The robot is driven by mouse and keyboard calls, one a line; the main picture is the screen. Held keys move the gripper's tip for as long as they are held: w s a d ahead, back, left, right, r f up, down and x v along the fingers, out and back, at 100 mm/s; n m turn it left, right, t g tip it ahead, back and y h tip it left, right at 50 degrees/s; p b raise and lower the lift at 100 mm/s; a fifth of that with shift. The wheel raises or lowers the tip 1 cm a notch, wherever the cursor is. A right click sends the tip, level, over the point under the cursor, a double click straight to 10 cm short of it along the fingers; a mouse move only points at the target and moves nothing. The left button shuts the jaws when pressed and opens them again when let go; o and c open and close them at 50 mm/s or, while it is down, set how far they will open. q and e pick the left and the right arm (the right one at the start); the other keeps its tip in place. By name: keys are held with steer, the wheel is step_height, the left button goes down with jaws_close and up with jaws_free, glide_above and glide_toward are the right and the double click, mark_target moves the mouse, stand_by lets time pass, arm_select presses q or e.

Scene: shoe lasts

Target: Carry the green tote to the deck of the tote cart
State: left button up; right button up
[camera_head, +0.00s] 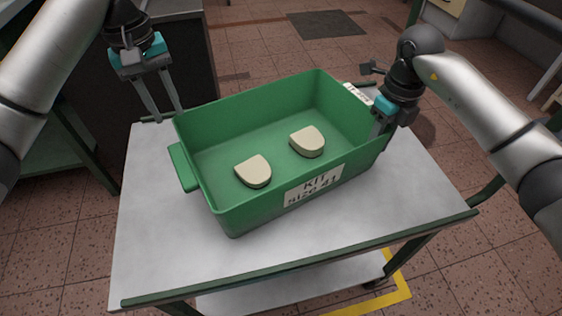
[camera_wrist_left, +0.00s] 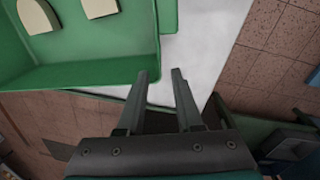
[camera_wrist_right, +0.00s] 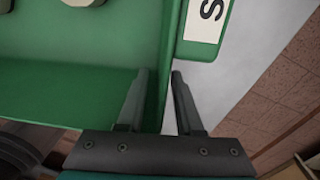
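The green tote (camera_head: 260,205) stands upright on the grey deck of the green-framed cart (camera_head: 165,255). It has a "KIT" label on its front wall and holds two beige shoe-last pieces (camera_head: 253,171) (camera_head: 307,141). My left gripper (camera_head: 162,116) is open and empty just beyond the tote's back left corner; in the left wrist view its fingertips (camera_wrist_left: 163,72) are beside the tote's wall. My right gripper (camera_head: 380,130) is at the tote's right wall by the labelled handle. In the right wrist view its fingers (camera_wrist_right: 160,72) are apart, one on each side of the wall's rim; contact cannot be told.
A dark cabinet (camera_head: 180,65) stands behind the cart at the left. A lower shelf (camera_head: 290,285) shows under the deck. Yellow tape (camera_head: 385,298) marks the tiled floor at the front right. The deck is bare in front of the tote.

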step_height(320, 180, up, 12)
steer(key=shift+w+d, duration=0.2)
steer(key=shift+d, duration=0.15)
stand_by(0.6)
